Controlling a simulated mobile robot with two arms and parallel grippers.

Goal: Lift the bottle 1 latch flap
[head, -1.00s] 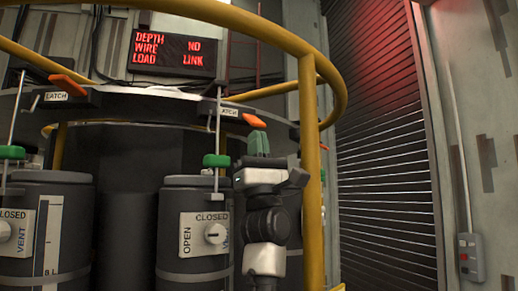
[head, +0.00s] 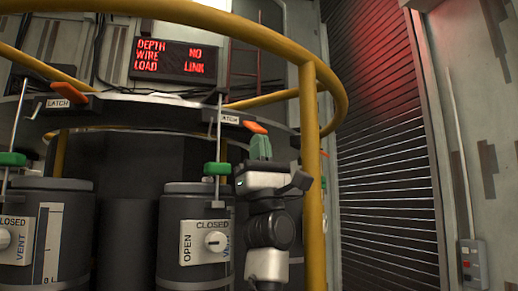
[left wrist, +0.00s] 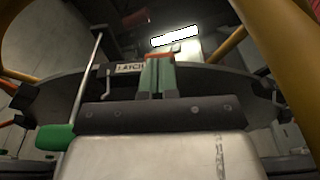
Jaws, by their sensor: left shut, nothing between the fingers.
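My left gripper (head: 261,147) is upright, its green fingers shut and empty, just below an orange latch flap (head: 254,127) in the head view. The fingertips look very close to the flap's underside; I cannot tell if they touch. The flap sits by a LATCH label (head: 230,119) on the dark ring, above a grey bottle (head: 180,262) with a dial at CLOSED. No bottle number is readable. In the left wrist view the shut fingers (left wrist: 157,75) stand beside the LATCH label (left wrist: 131,68), and reddish-orange shows around them. My right gripper is not in view.
A second orange flap (head: 68,92) and bottle (head: 72,225) are at the left. A green-collared rod (head: 216,168) stands left of my gripper. A yellow post (head: 313,180) is close on the right, with a yellow rail (head: 240,22) above.

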